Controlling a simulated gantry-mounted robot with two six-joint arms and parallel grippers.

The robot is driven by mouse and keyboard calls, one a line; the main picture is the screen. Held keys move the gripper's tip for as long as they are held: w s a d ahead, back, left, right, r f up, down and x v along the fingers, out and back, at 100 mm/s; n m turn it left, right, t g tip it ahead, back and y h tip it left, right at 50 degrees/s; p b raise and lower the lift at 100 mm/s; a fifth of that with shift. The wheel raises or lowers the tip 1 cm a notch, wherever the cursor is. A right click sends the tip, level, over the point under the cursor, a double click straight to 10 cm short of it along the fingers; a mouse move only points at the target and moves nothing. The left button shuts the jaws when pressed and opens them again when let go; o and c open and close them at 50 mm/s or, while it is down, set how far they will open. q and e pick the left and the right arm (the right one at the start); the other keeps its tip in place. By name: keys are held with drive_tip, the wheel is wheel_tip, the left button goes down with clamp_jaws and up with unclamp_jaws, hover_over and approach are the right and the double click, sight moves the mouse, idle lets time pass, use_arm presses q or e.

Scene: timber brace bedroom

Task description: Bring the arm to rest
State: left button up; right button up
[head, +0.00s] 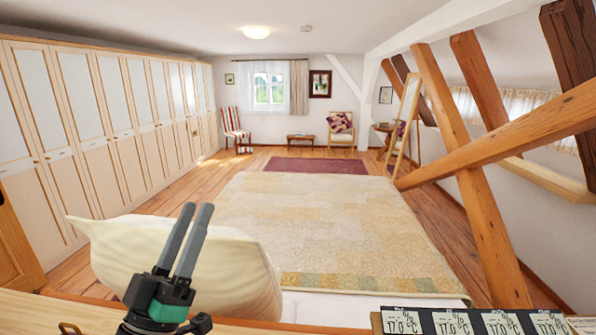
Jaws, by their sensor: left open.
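My left gripper (197,209) rises from the bottom edge, left of the middle, with its two grey fingers pointing up and slightly right. The fingers are a little apart and nothing shows between them. It stands in front of a cream pillow (120,245), seen from above the wooden ledge (270,328). I cannot tell whether it touches the pillow. My right gripper does not show.
A bed with a patchwork cover (335,225) fills the middle. Dark cards with temperature figures (450,321) lie at the lower right on the ledge. A slanted timber brace (470,160) crosses the right side. White wardrobes (90,130) line the left wall.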

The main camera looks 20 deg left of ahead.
use_arm(q)
drive_tip(key=s+d+r+m+g+h, duration=0.2)
drive_tip(key=d+r+m, duration=0.3)
drive_tip(key=d+r, duration=0.25)
drive_tip(key=s+d+f+m+t+h+b, duration=0.1)
drive_tip(key=s+d+f+t+b, duration=0.2)
drive_tip(key=s+f+b, duration=0.6)
wheel_tip(320, 180, up, 18)
drive_tip(key=w+p, duration=0.2)
drive_tip(key=p, duration=1)
drive_tip(key=shift+a+f, duration=0.15)
drive_tip(key=shift+f, duration=0.05)
